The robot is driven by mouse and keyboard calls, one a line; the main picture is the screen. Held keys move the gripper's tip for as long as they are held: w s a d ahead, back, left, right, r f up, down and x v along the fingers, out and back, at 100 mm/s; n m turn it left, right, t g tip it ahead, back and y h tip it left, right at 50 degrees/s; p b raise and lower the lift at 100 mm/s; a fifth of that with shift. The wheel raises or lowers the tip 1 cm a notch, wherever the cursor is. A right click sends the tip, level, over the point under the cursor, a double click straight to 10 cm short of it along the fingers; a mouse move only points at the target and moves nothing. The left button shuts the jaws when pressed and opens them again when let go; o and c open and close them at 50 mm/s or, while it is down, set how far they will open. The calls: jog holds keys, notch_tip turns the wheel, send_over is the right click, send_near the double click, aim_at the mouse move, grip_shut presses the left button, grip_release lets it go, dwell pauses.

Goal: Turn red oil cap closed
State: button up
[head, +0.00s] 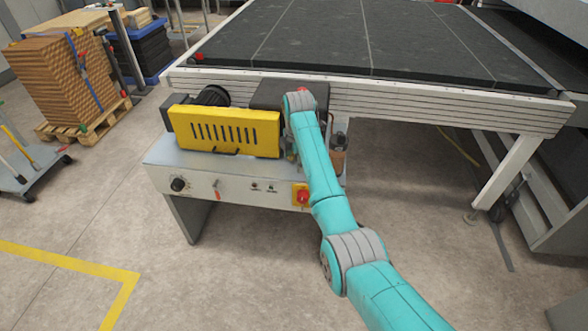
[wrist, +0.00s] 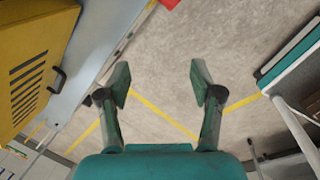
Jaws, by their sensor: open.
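A small red piece (head: 303,90) shows at the top of my arm's far end in the head view, by the dark box (head: 270,95) behind the yellow housing. It may be the red oil cap, but my arm covers most of this spot. In the wrist view a red patch (wrist: 171,3) is cut off by the top edge, and I cannot tell what it belongs to. My gripper (wrist: 162,84) is open in the wrist view, with its fingers wide apart and only floor visible between them. In the head view my arm hides the gripper.
The yellow slotted housing (head: 225,130) sits on the grey machine base, left of my arm; it also shows in the wrist view (wrist: 30,60). A red switch on a yellow plate (head: 302,196) is on the front panel. The black conveyor bed (head: 375,40) lies behind. Floor in front is clear.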

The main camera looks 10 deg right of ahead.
jog(key=shift+s+f, duration=0.25)
jog(key=shift+f, duration=0.25)
jog(key=shift+s+f, duration=0.25)
jog(key=shift+f, duration=0.2)
